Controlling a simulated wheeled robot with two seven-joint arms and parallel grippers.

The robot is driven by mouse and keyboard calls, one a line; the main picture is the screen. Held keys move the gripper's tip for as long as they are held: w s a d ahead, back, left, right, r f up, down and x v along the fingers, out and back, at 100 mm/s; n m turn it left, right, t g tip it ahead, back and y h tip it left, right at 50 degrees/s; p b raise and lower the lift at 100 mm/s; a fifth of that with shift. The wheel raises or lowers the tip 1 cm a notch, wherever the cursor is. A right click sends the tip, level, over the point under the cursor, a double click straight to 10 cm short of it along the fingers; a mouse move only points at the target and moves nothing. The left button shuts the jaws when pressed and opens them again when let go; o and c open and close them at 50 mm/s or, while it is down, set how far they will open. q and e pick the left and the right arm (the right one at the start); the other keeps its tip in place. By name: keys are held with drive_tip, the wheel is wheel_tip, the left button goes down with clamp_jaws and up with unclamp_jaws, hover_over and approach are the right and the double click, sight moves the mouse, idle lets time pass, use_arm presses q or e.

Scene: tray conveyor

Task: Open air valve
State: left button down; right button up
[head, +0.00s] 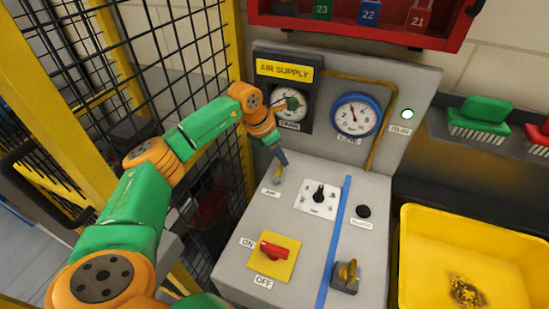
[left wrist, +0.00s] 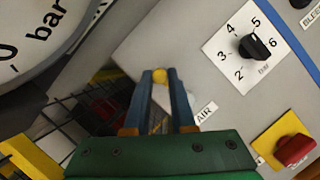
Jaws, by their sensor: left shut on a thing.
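The grey air-supply panel (head: 235,210) stands in front of me. The AIR label also shows in the head view (head: 270,193). My right gripper is in neither view.
A blue-rimmed gauge (head: 355,116) is behind. A wire fence (head: 175,60) stands left, a yellow bin (head: 470,225) right.

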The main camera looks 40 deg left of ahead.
use_arm(q)
drive_tip(key=shift+d+m+h, duration=0.1)
drive_tip(key=shift+m+h, duration=0.2)
drive_tip(key=shift+m, duration=0.3)
drive_tip(key=c, duration=0.8)
unclamp_jaws()
drive_tip(key=shift+w, duration=0.1)
drive_tip(key=shift+o, duration=0.2)
drive_tip(key=shift+w+d+f, duration=0.1)
drive_tip(key=shift+w+d, duration=0.05)
drive_tip(key=b+v, duration=0.1)
drive_tip(key=v, duration=0.6)
drive_tip(key=shift+b, duration=0.4)
